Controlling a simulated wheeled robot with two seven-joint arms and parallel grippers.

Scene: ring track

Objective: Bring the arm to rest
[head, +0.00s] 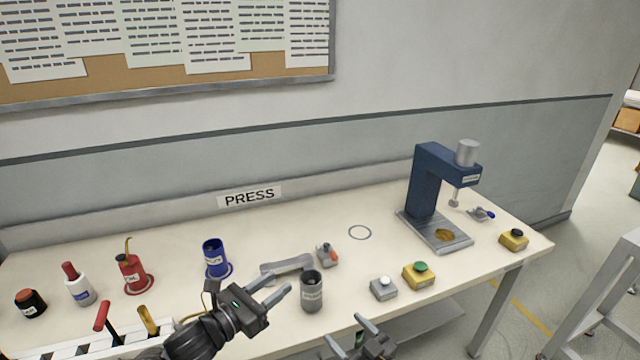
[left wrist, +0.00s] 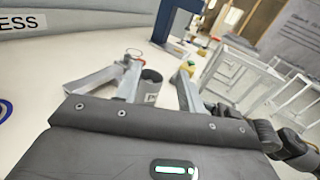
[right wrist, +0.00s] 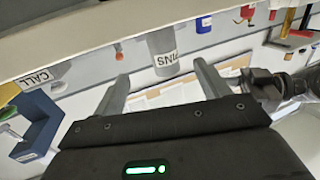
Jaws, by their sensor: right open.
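My left gripper (head: 282,285) is open above the front of the table, its fingertips just left of a grey cup (head: 311,292) in the head view. In the left wrist view the cup (left wrist: 151,86) shows beyond and between the spread fingers, with nothing held. My right gripper (head: 345,332) is open and low at the bottom edge of the head view, in front of the table. The right wrist view shows its two fingers apart and empty, with the labelled grey cup (right wrist: 164,52) beyond them.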

